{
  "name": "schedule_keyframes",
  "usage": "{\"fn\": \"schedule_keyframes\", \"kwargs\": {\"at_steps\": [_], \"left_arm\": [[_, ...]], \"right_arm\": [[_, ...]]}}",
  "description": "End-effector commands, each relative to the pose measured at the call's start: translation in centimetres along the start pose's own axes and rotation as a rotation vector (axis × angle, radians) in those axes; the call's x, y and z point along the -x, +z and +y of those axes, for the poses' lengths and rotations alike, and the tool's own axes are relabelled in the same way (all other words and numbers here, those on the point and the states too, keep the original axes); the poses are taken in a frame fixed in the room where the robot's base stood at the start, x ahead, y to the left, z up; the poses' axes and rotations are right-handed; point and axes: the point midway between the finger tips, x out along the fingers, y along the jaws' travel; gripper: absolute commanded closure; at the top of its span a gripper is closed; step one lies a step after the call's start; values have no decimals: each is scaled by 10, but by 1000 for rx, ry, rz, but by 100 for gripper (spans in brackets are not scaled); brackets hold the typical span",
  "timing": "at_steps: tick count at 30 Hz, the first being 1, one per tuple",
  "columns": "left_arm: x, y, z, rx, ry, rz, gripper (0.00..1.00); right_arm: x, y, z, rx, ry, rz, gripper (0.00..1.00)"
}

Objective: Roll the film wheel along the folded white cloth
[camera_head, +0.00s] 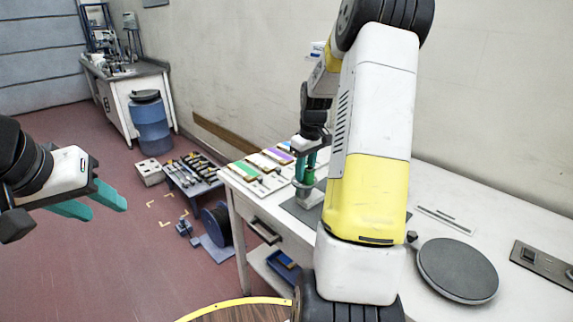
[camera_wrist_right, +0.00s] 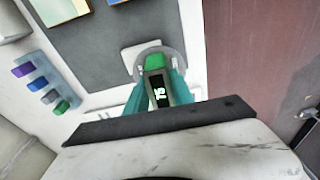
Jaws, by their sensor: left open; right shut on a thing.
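My right gripper (camera_head: 305,176) is over the white table, its teal fingers shut on the film wheel. In the right wrist view the film wheel (camera_wrist_right: 155,88) shows a dark handle with a white mark, a green part and a grey round rim, partly hidden by the fingers. A white pad that looks like the folded cloth (camera_wrist_right: 133,56) lies on a dark grey mat (camera_wrist_right: 95,50), just beside and under the rim; whether they touch I cannot tell. My left gripper (camera_head: 95,201) is open and empty, out over the floor at the left.
Coloured sample strips (camera_head: 247,170) lie at the table's left end. A dark round plate (camera_head: 457,269) and a switch panel (camera_head: 543,262) are at the right. A low tool stand (camera_head: 193,171) and a blue drum (camera_head: 151,124) stand on the floor beyond. My right arm hides the table's middle.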

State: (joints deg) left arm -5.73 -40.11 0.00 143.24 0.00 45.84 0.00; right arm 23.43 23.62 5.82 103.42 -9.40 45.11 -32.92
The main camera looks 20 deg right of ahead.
Motion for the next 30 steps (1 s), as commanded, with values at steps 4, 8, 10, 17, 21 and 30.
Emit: {"fn": "schedule_keyframes", "kwargs": {"at_steps": [4, 8, 10, 17, 21, 30], "left_arm": [[0, 0, 0, 0, 0, 0, 57], [0, 0, 0, 0, 0, 0, 57], [0, 0, 0, 0, 0, 0, 57], [0, 0, 0, 0, 0, 0, 57], [0, 0, 0, 0, 0, 0, 57], [0, 0, 0, 0, 0, 0, 57]], "right_arm": [[-1, 0, 0, 0, 0, 1, 100], [-3, 0, 0, 0, 0, 1, 100], [-3, 0, 0, 0, 0, 0, 100], [-6, 1, 0, 0, 0, 0, 100], [-6, 1, 0, 0, 0, 0, 100], [-7, 1, 0, 0, 0, 0, 100]]}}
